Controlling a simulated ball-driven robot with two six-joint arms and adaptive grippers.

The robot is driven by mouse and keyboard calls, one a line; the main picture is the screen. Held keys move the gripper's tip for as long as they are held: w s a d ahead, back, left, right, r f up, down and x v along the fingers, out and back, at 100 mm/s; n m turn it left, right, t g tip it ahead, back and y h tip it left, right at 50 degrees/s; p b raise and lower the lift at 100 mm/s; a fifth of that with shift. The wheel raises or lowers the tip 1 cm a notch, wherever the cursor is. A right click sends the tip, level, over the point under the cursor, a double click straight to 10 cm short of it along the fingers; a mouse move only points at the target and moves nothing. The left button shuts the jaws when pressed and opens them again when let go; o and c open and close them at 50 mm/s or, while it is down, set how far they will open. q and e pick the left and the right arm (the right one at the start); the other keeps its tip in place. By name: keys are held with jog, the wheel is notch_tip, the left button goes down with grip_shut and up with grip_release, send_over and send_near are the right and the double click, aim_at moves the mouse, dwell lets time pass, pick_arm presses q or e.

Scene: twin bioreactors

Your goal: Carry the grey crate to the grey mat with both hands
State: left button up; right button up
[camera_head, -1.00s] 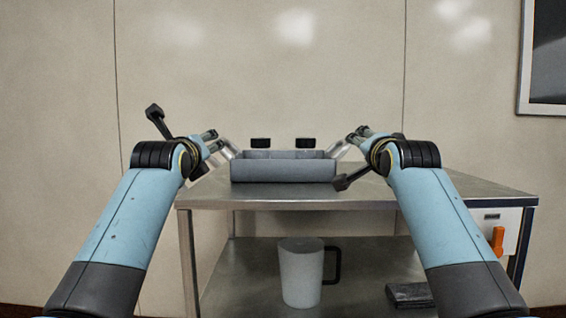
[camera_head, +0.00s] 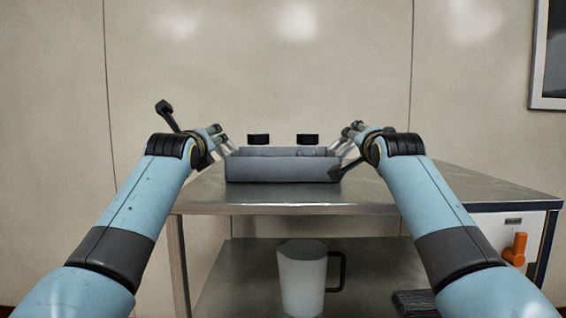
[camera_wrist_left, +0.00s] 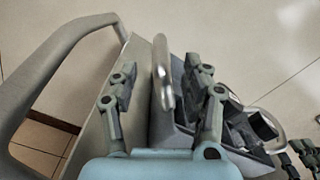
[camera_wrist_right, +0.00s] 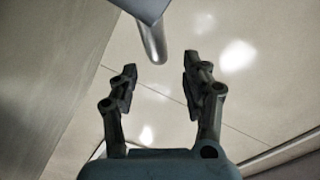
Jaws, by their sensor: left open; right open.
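The grey crate (camera_head: 283,170) stands on the metal table, with silvery handles at its left and right ends. My left gripper (camera_head: 222,142) is open at the left end. In the left wrist view, the left handle (camera_wrist_left: 162,75) shows between the spread fingers (camera_wrist_left: 165,88), and the crate wall (camera_wrist_left: 172,130) lies to the right. My right gripper (camera_head: 350,132) is open at the right end. In the right wrist view, the right handle (camera_wrist_right: 153,45) lies just ahead of the open, empty fingers (camera_wrist_right: 160,84). I cannot make out the grey mat in any view.
Two black caps (camera_head: 258,140) rise above the crate's rim. The metal tabletop (camera_head: 440,188) is bare to the right. A pale jug (camera_head: 302,278) with a dark handle and a dark folded item (camera_head: 412,302) are on the lower shelf. An orange handle (camera_head: 515,250) juts from the table's right side.

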pick_arm(q)
jog(key=w, duration=0.6)
jog(key=shift+w, duration=0.4)
pick_arm(e)
jog(key=w, duration=0.6)
jog(key=shift+w, duration=0.4)
pick_arm(q)
jog(key=shift+c, duration=0.4)
pick_arm(e)
jog(key=shift+c, duration=0.4)
pick_arm(q)
grip_shut()
pick_arm(e)
grip_shut()
